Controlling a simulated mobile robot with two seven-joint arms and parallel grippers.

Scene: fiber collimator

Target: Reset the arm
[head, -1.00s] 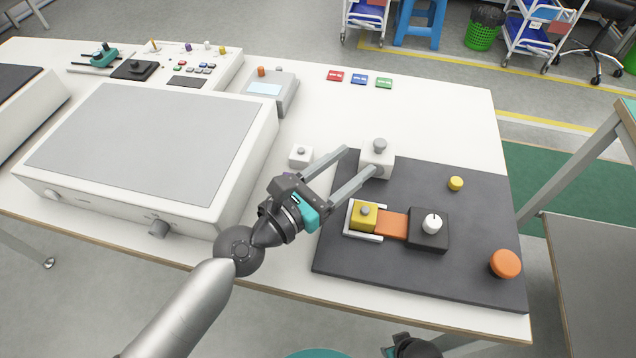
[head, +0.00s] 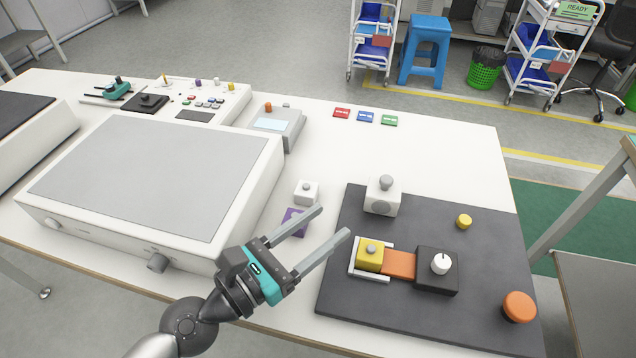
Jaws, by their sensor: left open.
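My left gripper (head: 334,224) is open and empty. Its two grey fingers reach up and to the right over the table, left of the dark mat (head: 480,298). A purple piece (head: 291,219) lies partly hidden behind the left finger. A small white block with a grey knob (head: 306,192) stands just beyond it. On the mat stand a white block with a grey knob (head: 382,197), a yellow block (head: 369,257) in a white bracket, an orange piece (head: 399,264) and a black block with a white knob (head: 437,271). My right gripper is not in view.
A large white box with a grey top (head: 150,170) fills the table's left. A small device with a screen (head: 274,125) stands behind it. Red, blue and green tags (head: 365,116) lie at the back. An orange button (head: 518,307) and a yellow knob (head: 464,221) are on the mat's right.

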